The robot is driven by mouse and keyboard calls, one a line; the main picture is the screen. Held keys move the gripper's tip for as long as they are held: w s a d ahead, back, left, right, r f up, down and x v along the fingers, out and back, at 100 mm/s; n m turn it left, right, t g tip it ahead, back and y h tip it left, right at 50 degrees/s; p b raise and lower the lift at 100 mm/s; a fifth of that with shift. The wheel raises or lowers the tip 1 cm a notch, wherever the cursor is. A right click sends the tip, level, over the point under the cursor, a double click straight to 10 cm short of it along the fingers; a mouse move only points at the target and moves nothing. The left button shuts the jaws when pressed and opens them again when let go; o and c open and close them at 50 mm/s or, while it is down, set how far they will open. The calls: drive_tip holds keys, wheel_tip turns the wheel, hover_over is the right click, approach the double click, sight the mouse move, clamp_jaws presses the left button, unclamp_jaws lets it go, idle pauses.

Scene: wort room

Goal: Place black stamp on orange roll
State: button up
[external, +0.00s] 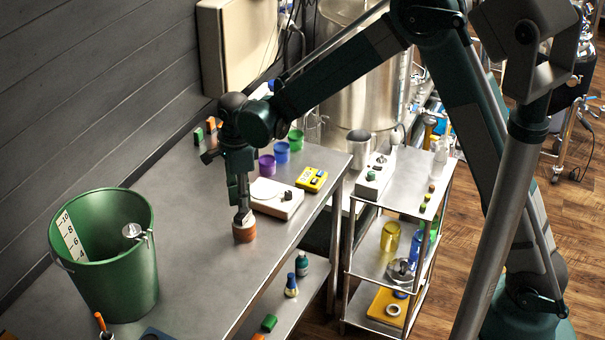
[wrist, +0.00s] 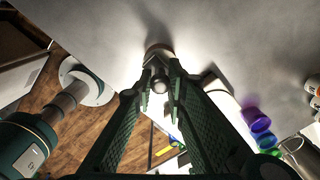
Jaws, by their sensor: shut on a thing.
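The orange roll (external: 244,233) stands upright on the grey metal table, near its front edge. My gripper (external: 241,207) points straight down above it, shut on a small grey-to-dark piece that I take to be the black stamp (external: 243,217). The stamp's lower end meets the top of the roll; whether it rests there or hangs just above, I cannot tell. In the wrist view, my fingertips (wrist: 160,72) close around the stamp (wrist: 158,86), which shows a shiny rounded end. Only a thin brownish rim of the roll (wrist: 160,46) shows behind it.
A green bucket (external: 105,262) stands at the left of the table. A white scale (external: 276,198), a yellow meter (external: 312,179) and purple, blue and green cups (external: 282,152) lie behind the roll. A metal cart (external: 403,207) stands right. The table between bucket and roll is clear.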

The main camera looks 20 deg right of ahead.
drive_tip(key=shift+f, duration=0.25)
drive_tip(key=o, duration=0.9)
drive_tip(key=shift+r, duration=0.1)
drive_tip(key=shift+r, duration=0.2)
wheel_tip(320, 180, up, 12)
drive_tip(key=shift+f, duration=0.1)
idle(0.5)
